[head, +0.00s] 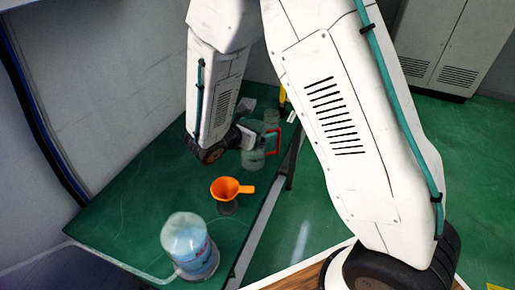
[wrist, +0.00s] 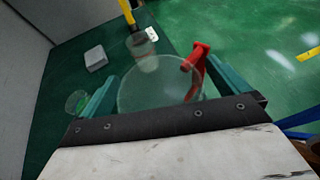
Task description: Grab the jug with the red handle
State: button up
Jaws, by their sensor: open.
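The jug is clear with a red handle. In the wrist view the jug (wrist: 150,88) stands between the two teal fingers of my gripper (wrist: 150,88), with its red handle (wrist: 195,62) on the right, close by the right finger. In the head view the red handle (head: 275,143) shows beyond my arm, near the table's right edge, and the jug's clear body (head: 253,160) is partly hidden by my gripper. The fingers are apart on either side of the jug. I cannot tell whether they touch it.
On the green table (head: 130,210) stand an orange funnel (head: 228,188) and a large clear bottle with a blue label (head: 190,248). A clear cup (wrist: 140,45), a white block (wrist: 95,58) and a yellow post (wrist: 127,12) are behind the jug. A wall borders the left; open floor lies right.

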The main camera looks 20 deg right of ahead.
jog(key=c, duration=1.3)
jog(key=shift+o, duration=0.2)
